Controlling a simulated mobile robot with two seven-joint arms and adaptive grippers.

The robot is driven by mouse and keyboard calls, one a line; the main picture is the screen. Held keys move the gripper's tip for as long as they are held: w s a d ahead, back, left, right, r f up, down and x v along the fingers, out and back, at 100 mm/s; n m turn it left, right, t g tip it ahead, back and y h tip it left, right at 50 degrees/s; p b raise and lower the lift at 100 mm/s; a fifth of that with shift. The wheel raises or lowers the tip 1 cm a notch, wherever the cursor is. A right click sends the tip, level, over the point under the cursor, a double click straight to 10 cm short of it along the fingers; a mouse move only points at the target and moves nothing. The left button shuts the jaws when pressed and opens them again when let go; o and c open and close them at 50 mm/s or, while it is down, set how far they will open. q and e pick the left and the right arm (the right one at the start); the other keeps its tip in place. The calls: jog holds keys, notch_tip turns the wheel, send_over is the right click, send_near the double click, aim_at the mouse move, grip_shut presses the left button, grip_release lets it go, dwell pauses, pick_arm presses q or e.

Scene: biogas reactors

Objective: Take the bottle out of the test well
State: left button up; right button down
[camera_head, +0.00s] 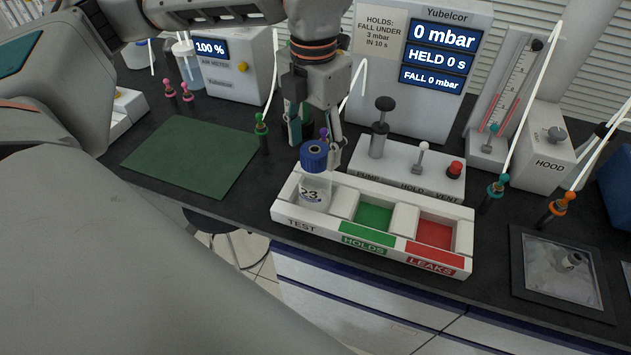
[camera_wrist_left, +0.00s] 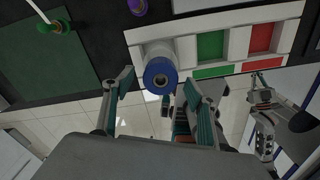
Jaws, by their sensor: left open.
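A clear bottle with a blue cap and a label reading 23 (camera_head: 314,188) stands upright in the TEST well of the white tray (camera_head: 291,214). In the left wrist view, the bottle's blue cap (camera_wrist_left: 160,75) shows from above, between the spread fingers. My left gripper (camera_head: 315,142) is open, with its fingers at the bottle's cap; I cannot tell whether they touch it. It also shows in the left wrist view (camera_wrist_left: 158,88). My right gripper seems to show at the right of the left wrist view (camera_wrist_left: 262,105), away from the tray; its jaws are unclear.
The green HOLDS well (camera_head: 373,217) and red LEAKS well (camera_head: 435,233) are empty. Behind the tray stands the pump block (camera_head: 400,172) with plunger and valves. A green mat (camera_head: 190,155) lies clear at left. A green-topped plug with a white tube (camera_head: 262,130) stands near my gripper.

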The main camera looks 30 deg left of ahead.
aim_at(315, 181)
pick_arm(q)
jog(key=shift+w+f, duration=0.1)
jog(key=shift+f, duration=1.6)
grip_shut()
jog(key=shift+r, duration=0.1)
